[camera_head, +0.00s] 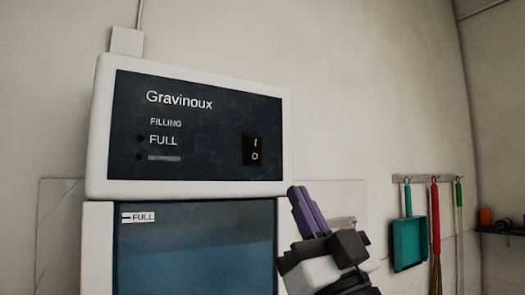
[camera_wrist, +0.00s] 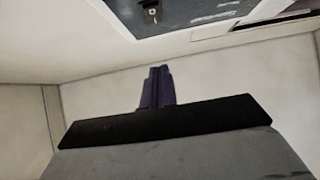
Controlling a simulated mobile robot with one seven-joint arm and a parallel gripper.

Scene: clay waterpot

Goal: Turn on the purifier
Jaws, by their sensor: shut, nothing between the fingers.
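The purifier (camera_head: 190,88) is a white box with a dark front panel marked "Gravinoux", with "FILLING" and "FULL" labels and a dark tank window (camera_head: 190,250) below. A black rocker switch (camera_head: 254,150) marked I and O sits at the panel's right. In the wrist view the panel is at the top, with the switch (camera_wrist: 150,14) near the upper edge. My gripper (camera_head: 299,192) has purple fingers, shut and empty. It is below and right of the switch, by the purifier's lower right corner, apart from the switch. Its fingers (camera_wrist: 158,72) point up in the wrist view.
A teal dustpan (camera_head: 409,243), a red-handled brush (camera_head: 436,225) and a green-topped rod (camera_head: 459,230) hang from a wall rack at the right. A dark shelf (camera_head: 500,231) is at the far right. The wall space between purifier and rack is mostly clear.

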